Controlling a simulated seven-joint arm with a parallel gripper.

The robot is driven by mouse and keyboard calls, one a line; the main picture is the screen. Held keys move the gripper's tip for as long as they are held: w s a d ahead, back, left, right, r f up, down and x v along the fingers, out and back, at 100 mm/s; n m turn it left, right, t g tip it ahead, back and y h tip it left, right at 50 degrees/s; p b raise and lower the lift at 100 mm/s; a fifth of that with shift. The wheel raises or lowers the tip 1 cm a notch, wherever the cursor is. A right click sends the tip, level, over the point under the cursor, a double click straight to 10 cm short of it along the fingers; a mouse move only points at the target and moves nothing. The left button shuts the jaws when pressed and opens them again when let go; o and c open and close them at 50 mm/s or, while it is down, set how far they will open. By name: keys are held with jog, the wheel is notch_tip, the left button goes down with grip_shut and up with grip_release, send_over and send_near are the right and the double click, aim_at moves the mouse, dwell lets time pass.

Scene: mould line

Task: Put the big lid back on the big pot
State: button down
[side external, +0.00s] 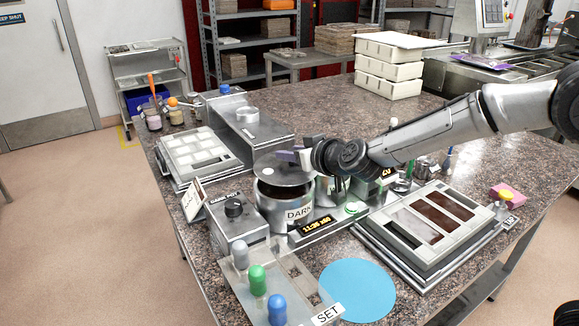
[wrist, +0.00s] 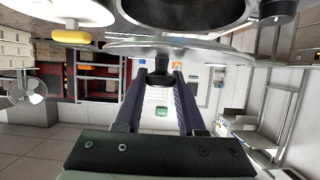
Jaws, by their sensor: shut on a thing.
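The big pot (side external: 287,213) is a silver pot with a DARK label, standing among the units mid-table in the side view. The big lid (side external: 277,170) is a round metal disc, held over the pot. A dark gap shows between lid and pot rim. My gripper (side external: 298,156) is shut on the lid's knob from above right. In the wrist view the lid (wrist: 215,50) is nearly edge-on, with its dark knob (wrist: 162,70) between the fingers of my gripper (wrist: 161,80). The pot's dark opening (wrist: 190,12) shows beyond the lid.
A grey control box (side external: 238,225) with a dial stands left of the pot. A timer display (side external: 315,226) sits in front. A mould tray (side external: 430,225) lies at right, and a blue round mat (side external: 357,290) in front. Coloured-handled tools (side external: 257,279) stand at front left.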

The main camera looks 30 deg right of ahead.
aim_at(294, 166)
jog(key=shift+w+a+f, duration=0.1)
jog(key=shift+w+f, duration=0.1)
jog(key=shift+f, duration=0.8)
jog(key=shift+w+f, duration=0.2)
jog(key=shift+f, duration=0.75)
jog(key=shift+f, duration=0.3)
jog(key=c, duration=0.5)
grip_release()
jog(key=shift+r, duration=0.1)
jog(key=shift+r, duration=0.3)
jog(key=v, duration=1.2)
jog(key=shift+f, duration=0.1)
jog(key=shift+s, duration=0.1)
